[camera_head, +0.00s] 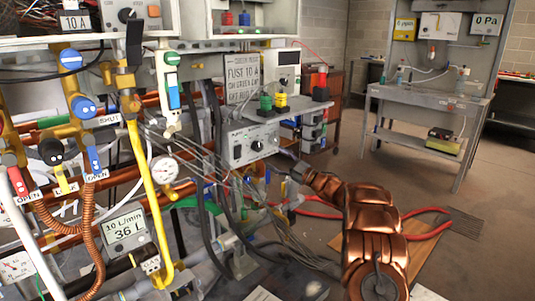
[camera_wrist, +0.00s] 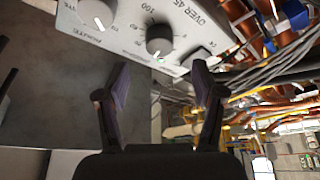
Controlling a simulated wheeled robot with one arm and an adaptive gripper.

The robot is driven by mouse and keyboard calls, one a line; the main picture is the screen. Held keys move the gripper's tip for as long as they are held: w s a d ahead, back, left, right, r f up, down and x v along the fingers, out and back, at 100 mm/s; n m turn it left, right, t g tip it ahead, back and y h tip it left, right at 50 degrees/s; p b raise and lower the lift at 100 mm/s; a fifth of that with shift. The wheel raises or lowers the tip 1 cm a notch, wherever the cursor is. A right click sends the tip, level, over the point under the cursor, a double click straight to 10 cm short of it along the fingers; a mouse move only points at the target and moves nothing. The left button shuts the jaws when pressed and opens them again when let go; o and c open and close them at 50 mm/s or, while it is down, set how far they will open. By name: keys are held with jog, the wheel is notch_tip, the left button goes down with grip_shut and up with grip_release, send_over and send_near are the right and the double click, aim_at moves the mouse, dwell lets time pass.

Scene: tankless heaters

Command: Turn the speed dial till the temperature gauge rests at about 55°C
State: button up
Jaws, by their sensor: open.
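A light grey control box (camera_head: 250,144) stands on a shelf in the middle of the head view, with a black dial (camera_head: 257,146) on its front. In the wrist view this dial (camera_wrist: 159,42) has a white pointer line and printed marks around it, one reading 100. I cannot read a label naming it as the speed dial. My gripper (camera_wrist: 161,67) is open and empty. Its fingertips lie below the dial in the picture, one to each side, apart from it. A round white gauge (camera_head: 163,170) hangs on the pipework; its reading and unit are too small to tell.
A second knob (camera_wrist: 98,12) sits left of the dial on the same box. Loose cables and copper pipes (camera_wrist: 285,75) crowd the right of the wrist view. A flow meter (camera_head: 125,229) reads 36 L. Open floor (camera_head: 345,160) lies to the right.

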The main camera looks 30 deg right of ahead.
jog(key=v, duration=0.4)
jog(key=shift+s+d, duration=0.15)
jog(key=shift+s, duration=0.05)
dwell(0.4)
jog(key=w+a+r+m+g+h, duration=0.15)
jog(key=w+r+m+h, duration=0.3)
jog(key=m+h, duration=0.5)
jog(key=s+a+f+m+g, duration=0.3)
jog(key=s+a+g, duration=0.6)
jog(key=s, duration=1)
jog(key=s+a+f+g, duration=0.4)
jog(key=s+a+f, duration=0.2)
jog(key=s+a, duration=0.95)
jog(key=s+a+f+m+g, duration=0.2)
jog(key=s+a+f+g, duration=0.4)
jog(key=s, duration=1.6)
notch_tip(320, 180, up, 29)
jog(key=a+p, duration=0.2)
jog(key=p, duration=2.3)
jog(key=shift+s, duration=0.4)
